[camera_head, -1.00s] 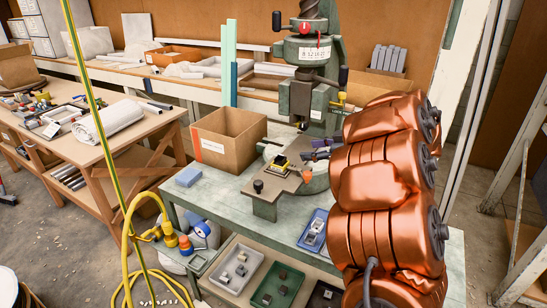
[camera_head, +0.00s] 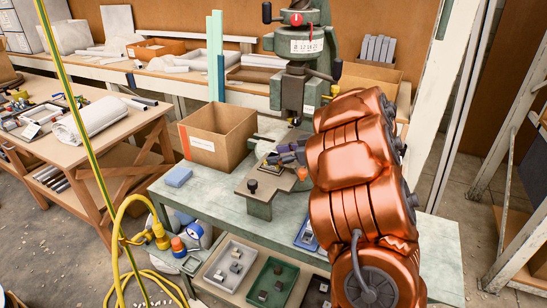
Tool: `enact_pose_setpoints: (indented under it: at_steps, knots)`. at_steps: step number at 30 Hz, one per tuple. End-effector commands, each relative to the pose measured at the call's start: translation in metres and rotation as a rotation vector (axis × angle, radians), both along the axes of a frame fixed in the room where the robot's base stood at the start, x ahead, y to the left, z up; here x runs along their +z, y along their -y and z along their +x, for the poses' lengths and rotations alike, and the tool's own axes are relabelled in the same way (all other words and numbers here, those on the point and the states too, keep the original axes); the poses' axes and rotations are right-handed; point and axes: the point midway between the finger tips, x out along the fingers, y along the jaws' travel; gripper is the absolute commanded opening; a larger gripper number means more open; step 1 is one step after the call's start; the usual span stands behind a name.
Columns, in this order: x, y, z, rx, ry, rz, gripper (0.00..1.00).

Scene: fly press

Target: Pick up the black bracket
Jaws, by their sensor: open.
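I cannot tell whether the fingers touch anything. My copper-coloured arm hides the right side of the bench.
The green press (camera_head: 293,92) stands just behind. A cardboard box (camera_head: 184,148) and a blue block (camera_head: 178,177) lie to the left on the bench (camera_head: 215,207).

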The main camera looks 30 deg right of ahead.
Motion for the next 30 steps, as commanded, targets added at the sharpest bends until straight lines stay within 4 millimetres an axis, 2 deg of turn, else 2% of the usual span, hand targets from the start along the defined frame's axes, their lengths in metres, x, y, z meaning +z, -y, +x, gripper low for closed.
enact_pose_setpoints:
  at_steps: [11, 27, 28, 30]
  knots:
    - [-0.0027, -0.0027, 0.0055, -0.001, 0.001, 0.001, 0.59]
    - [-0.0033, -0.0028, 0.0054, -0.001, 0.000, 0.000, 0.03]
    - [-0.0033, -0.0028, 0.0054, 0.000, 0.000, 0.001, 0.00]
    - [-0.0033, -0.0028, 0.0054, -0.001, 0.000, 0.000, 0.00]
